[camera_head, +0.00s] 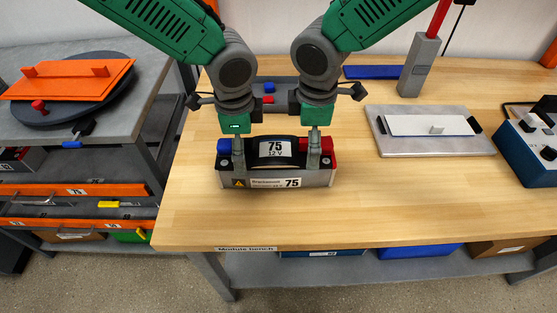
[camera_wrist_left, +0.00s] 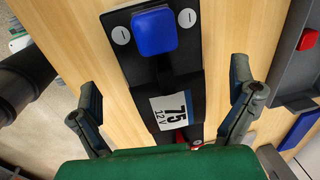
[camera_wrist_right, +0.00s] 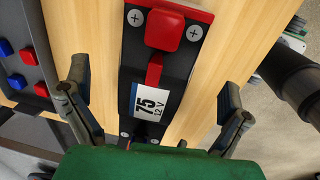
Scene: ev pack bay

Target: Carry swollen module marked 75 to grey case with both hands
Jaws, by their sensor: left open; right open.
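The module marked 75 (camera_head: 262,179) sits on the wooden bench, with a grey body and a black top that rises in the middle. It has a blue terminal cap at its left end and a red one at its right. My left gripper (camera_head: 238,158) is over the blue end; the left wrist view shows its open fingers (camera_wrist_left: 170,110) on either side of the module, apart from it. My right gripper (camera_head: 314,155) is over the red end; its fingers (camera_wrist_right: 155,110) are likewise open and astride. I cannot tell which thing is the grey case.
A grey tray (camera_wrist_right: 22,57) with red and blue caps lies behind the module. To the right are a grey plate (camera_head: 430,146) with a white panel, a grey post (camera_head: 418,66) and a blue device (camera_head: 530,150). A cart (camera_head: 120,115) with an orange plate stands left. The front bench is clear.

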